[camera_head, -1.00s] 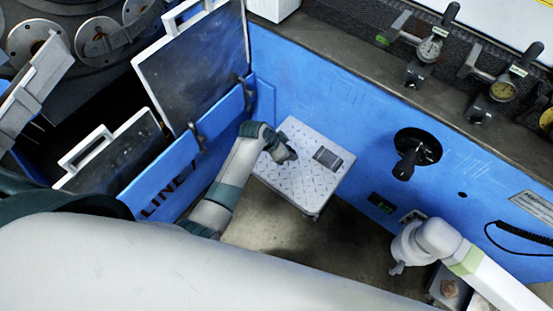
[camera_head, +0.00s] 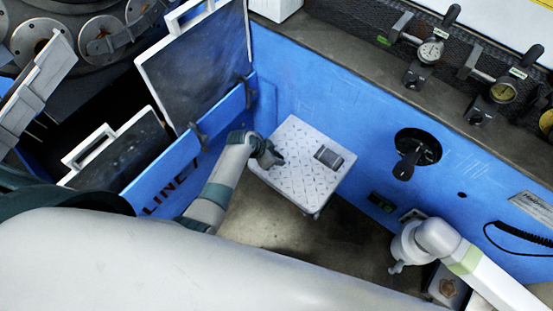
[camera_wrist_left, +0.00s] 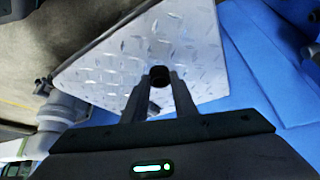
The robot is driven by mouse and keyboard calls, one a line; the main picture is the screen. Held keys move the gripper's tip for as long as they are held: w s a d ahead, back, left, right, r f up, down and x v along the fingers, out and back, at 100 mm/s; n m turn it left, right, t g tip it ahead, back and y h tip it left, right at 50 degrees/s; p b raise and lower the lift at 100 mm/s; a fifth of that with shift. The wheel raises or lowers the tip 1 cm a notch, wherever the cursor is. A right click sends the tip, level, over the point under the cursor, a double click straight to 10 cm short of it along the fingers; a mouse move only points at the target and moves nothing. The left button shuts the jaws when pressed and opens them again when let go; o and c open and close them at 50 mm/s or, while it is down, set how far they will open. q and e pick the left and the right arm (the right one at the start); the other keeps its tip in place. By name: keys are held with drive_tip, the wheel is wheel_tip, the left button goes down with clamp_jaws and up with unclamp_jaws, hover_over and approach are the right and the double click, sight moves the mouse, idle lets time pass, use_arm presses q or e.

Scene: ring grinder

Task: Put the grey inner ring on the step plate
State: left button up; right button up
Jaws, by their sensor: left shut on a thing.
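The step plate (camera_head: 305,187) is a light grey diamond-tread top beside the blue machine wall. It also fills the upper middle of the left wrist view (camera_wrist_left: 105,70). My left gripper (camera_head: 276,158) is over the left part of the plate. In the left wrist view its fingers (camera_wrist_left: 159,82) are shut on a small, dark, round piece (camera_wrist_left: 159,72), seemingly the grey inner ring, with the plate behind it. I cannot tell whether the ring touches the plate. My right gripper (camera_head: 397,268) is at the lower right, away from the plate; its jaws are too small to read.
A small grey block with a dark top (camera_head: 329,157) sits on the plate's right part. A black knob (camera_head: 408,165) sticks out of the blue wall (camera_head: 330,90). Blue panels (camera_head: 165,175) stand left of the plate. The plate's front area is clear.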

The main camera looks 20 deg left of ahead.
use_arm(q)
drive_tip(key=shift+f, duration=0.9)
drive_tip(key=shift+f, duration=0.1)
drive_tip(key=o, duration=1.1)
drive_tip(key=shift+c, duration=0.2)
drive_tip(key=v, duration=1.2)
